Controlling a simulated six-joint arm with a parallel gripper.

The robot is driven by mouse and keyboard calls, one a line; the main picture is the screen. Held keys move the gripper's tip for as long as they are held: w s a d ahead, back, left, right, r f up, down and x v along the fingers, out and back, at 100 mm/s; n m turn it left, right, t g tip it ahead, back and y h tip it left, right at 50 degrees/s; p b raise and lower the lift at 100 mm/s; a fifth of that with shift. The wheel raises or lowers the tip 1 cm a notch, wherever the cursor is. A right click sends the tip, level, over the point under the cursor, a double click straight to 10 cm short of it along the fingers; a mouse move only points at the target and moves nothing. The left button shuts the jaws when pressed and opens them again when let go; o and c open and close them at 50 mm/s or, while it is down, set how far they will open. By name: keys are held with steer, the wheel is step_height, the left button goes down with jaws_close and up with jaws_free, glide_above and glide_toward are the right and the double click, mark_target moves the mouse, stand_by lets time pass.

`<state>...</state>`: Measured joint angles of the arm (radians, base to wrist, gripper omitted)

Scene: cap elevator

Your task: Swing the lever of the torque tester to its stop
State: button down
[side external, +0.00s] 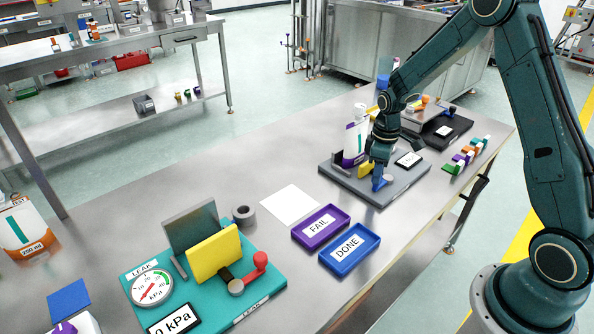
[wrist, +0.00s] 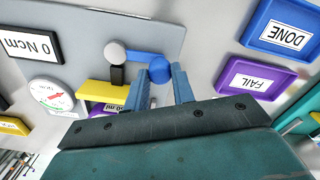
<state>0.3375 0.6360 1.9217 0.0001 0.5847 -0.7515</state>
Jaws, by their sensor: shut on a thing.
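The torque tester is a grey plate (side external: 345,184) near the middle of the table, and it fills the upper part of the wrist view (wrist: 215,15). Its blue lever (wrist: 138,57) runs from a pale round pivot (wrist: 115,50) to a blue knob (wrist: 158,70). My gripper (wrist: 161,78) is shut on this knob, one finger on each side. In the side view my gripper (side external: 379,172) points down at the lever, mostly hiding it. A yellow jaw (wrist: 100,88) stands beside the pivot. The tester's display (wrist: 38,45) reads 0 Ncm.
A white bottle (side external: 355,140) with a purple label stands at the tester's jaws. The purple FAIL tray (side external: 299,235) and blue DONE tray (side external: 327,260) lie nearby. The teal leak tester (side external: 262,300) is at the front, with a red-knobbed lever. Several small coloured blocks line the right edge.

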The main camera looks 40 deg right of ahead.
steer(key=shift+s, duration=0.1)
steer(key=s+n, duration=0.1)
steer(key=n, duration=0.2)
steer(key=shift+s+d, duration=0.2)
steer(key=shift+s, duration=0.15)
steer(key=n, duration=0.1)
steer(key=s+n, duration=0.1)
steer(key=n, duration=0.1)
steer(key=shift+s+d, duration=0.2)
steer(key=shift+d, duration=0.1)
steer(key=n, duration=0.1)
steer(key=s+d+n, duration=0.1)
steer(key=n, duration=0.1)
steer(key=shift+s+d, duration=0.15)
steer(key=shift+s, duration=0.05)
steer(key=shift+s+d+n, duration=0.2)
steer(key=shift+d+n, duration=0.05)
steer(key=shift+n, duration=0.45)
steer(key=shift+s+d+n, duration=0.2)
steer(key=shift+d+n, duration=0.05)
steer(key=shift+n, duration=0.45)
steer(key=c, duration=1.2)
jaws_free()
steer(key=shift+o, duration=0.2)
steer(key=shift+r, duration=0.15)
